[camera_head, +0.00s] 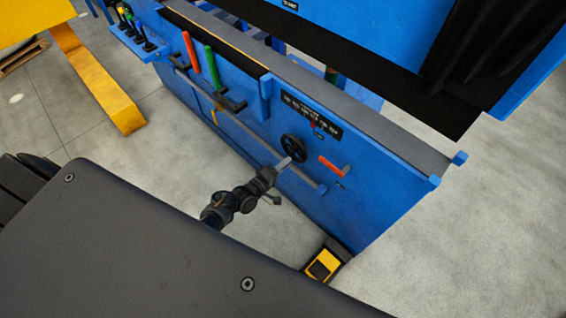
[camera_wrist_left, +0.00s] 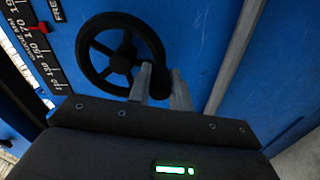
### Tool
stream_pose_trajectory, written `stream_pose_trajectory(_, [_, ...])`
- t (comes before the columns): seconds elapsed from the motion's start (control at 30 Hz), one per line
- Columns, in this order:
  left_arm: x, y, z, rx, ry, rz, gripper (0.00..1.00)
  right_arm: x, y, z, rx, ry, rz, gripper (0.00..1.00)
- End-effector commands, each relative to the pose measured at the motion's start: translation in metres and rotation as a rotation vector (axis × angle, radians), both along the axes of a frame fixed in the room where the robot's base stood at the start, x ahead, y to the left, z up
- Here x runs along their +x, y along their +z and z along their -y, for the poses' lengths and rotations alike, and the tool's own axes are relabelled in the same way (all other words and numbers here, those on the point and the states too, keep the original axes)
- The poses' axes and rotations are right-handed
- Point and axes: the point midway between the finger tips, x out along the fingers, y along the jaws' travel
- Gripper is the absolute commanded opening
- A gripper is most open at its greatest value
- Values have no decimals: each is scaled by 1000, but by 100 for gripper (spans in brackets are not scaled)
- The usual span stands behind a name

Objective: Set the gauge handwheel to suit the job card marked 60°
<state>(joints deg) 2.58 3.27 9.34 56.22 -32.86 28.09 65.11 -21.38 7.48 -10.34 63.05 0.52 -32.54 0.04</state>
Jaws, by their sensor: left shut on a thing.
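The gauge handwheel (camera_head: 293,148) is a black spoked wheel on the front of the blue machine. Above it is a black scale plate (camera_head: 311,116) with white marks and a red pointer. In the left wrist view the handwheel (camera_wrist_left: 110,50) fills the upper middle, and the scale (camera_wrist_left: 40,45) with its red pointer (camera_wrist_left: 38,28) is at the left. My left gripper (camera_head: 287,161) is at the wheel's lower edge. In the wrist view its fingers (camera_wrist_left: 160,85) are shut on the handwheel's knob or rim. The job card is not in view. My right gripper is not in view.
A red lever (camera_head: 333,168) sits just right of the wheel. Red (camera_head: 190,52) and green (camera_head: 211,65) levers stand further left. A rail runs along the panel below the wheel. A yellow and black pedal box (camera_head: 324,266) is on the floor.

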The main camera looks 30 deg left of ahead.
Motion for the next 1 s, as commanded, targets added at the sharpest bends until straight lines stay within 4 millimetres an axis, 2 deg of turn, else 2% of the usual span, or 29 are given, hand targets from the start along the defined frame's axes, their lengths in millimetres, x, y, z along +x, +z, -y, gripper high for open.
stream_pose_trajectory(0.6, [-2,-1,3,-39,-1,-16,0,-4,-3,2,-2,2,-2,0])
stream_pose_trajectory(0.63, [-2,-1,3,-38,-1,-15,23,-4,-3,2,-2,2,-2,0])
stream_pose_trajectory(0.77, [-1,-1,3,-38,-1,-15,40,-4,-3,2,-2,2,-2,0])
stream_pose_trajectory(1.0, [-1,0,2,-37,0,-14,42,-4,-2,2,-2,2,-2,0])
